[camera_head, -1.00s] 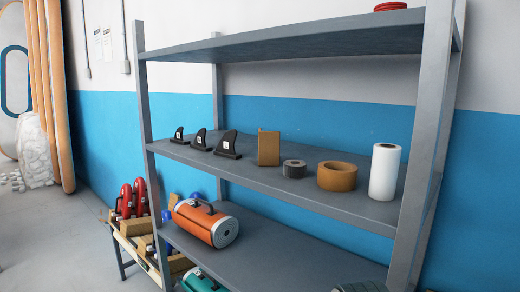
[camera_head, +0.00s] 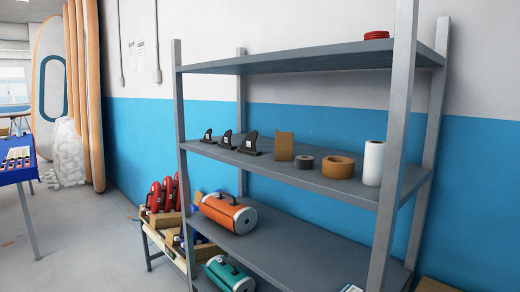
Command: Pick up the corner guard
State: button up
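The likely corner guard is a brown, upright, angled cardboard-like piece (camera_head: 284,146) on the middle shelf (camera_head: 330,186) of the grey rack. It stands between the black fins (camera_head: 249,144) on its left and a dark grey tape roll (camera_head: 304,162) on its right. A wider brown tape roll (camera_head: 338,167) and a white roll (camera_head: 373,163) are further right. My gripper is not in view.
The grey rack's front right post (camera_head: 395,140) stands near the white roll. A low bench with red items (camera_head: 163,195) stands left. The floor (camera_head: 90,240) at left is clear.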

aim_at(284, 141)
jog(key=u, duration=1.45)
jog(key=i, duration=0.8)
jog(key=z, duration=1.3)
